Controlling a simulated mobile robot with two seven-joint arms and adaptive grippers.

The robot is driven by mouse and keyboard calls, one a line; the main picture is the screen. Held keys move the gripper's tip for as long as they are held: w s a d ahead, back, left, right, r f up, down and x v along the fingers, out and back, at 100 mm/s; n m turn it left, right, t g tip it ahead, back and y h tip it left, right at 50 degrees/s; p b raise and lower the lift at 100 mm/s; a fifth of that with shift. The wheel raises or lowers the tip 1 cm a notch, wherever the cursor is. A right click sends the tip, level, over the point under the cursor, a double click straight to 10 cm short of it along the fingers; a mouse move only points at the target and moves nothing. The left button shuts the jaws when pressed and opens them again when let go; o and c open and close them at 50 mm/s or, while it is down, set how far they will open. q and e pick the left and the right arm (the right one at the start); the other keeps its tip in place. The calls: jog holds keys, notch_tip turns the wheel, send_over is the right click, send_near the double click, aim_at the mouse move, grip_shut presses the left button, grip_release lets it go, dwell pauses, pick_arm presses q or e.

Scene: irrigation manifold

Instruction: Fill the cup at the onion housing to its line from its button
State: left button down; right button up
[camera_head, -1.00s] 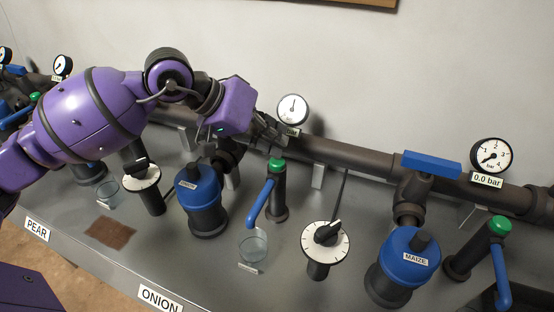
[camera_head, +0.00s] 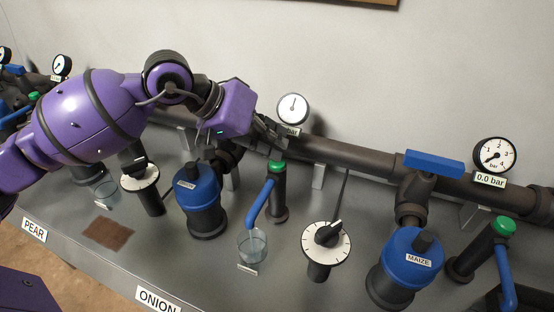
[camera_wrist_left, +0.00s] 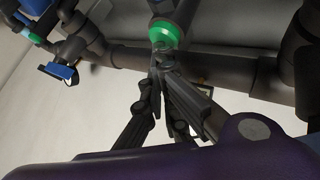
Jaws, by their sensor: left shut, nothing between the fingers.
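The blue onion housing (camera_head: 202,195) stands on the grey bench, with a small label on its side. To its right is a dark post with a green button (camera_head: 277,166) on top and a blue spout (camera_head: 260,203) slanting down. A clear cup (camera_head: 252,246) stands upright below the spout; its water level and line are too small to read. My left gripper (camera_head: 277,149) is shut and empty, its fingertips at the green button. In the left wrist view the tips meet at the rim of the green button (camera_wrist_left: 165,34); I cannot tell whether they press it. My right gripper is not in view.
A dial (camera_head: 327,238) stands right of the cup, and the maize housing (camera_head: 408,262) farther right. A gauge (camera_head: 293,108) and a dark pipe (camera_head: 345,153) run behind my gripper. Another dial (camera_head: 140,178) and cup (camera_head: 106,193) stand left. A brown mat (camera_head: 108,233) lies in front.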

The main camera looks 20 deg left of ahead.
pick_arm(q)
jog(key=shift+f, duration=0.15)
dwell(0.4)
jog(key=shift+r, duration=1)
notch_tip(320, 180, up, 5)
jog(key=shift+p, duration=1.05)
dwell(0.9)
